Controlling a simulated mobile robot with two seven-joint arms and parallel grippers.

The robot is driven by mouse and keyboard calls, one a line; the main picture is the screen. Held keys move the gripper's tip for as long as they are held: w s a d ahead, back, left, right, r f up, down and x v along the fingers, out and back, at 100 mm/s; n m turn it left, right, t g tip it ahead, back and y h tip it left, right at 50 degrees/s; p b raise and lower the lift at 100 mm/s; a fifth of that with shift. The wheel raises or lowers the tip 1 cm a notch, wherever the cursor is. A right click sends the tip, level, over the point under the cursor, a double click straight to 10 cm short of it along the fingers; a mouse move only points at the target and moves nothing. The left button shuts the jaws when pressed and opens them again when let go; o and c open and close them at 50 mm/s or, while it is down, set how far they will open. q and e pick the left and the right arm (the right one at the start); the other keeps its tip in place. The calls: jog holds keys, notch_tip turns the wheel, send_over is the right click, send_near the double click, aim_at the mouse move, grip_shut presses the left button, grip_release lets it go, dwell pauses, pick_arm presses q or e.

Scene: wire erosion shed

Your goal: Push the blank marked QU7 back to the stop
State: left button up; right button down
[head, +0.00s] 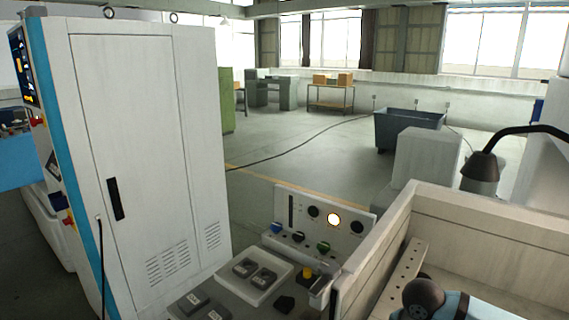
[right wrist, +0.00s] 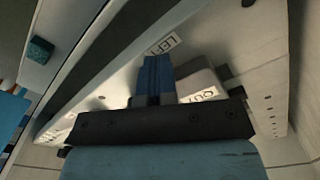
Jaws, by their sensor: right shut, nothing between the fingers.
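The blank (right wrist: 197,82) is a pale grey block in the right wrist view. A white plate marked "LEFT" (right wrist: 163,45) lies beyond the fingertips. I cannot make out the stop. In the head view only part of my right arm shows, low at the right, and the blank is not visible. My left gripper is in neither view.
A pale walled tank (head: 483,232) surrounds the right arm, with a drilled rail (head: 403,278) inside its left wall. Left of it are a control panel (head: 318,222) and a tray of dark labelled blocks (head: 279,291). A tall cabinet (head: 145,130) stands left; a lamp (head: 481,168) stands right.

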jog(key=shift+w+d+r, duration=0.1)
jog(key=shift+w+d, duration=0.05)
jog(key=shift+w, duration=0.05)
dwell(0.6)
jog(key=shift+s, duration=0.1)
jog(key=shift+s+a, duration=0.2)
jog(key=shift+a, duration=0.1)
jog(key=shift+s+a, duration=0.2)
jog(key=shift+s, duration=0.05)
notch_tip(320, 180, up, 7)
jog(key=shift+f+p, duration=0.1)
jog(key=shift+p, duration=0.85)
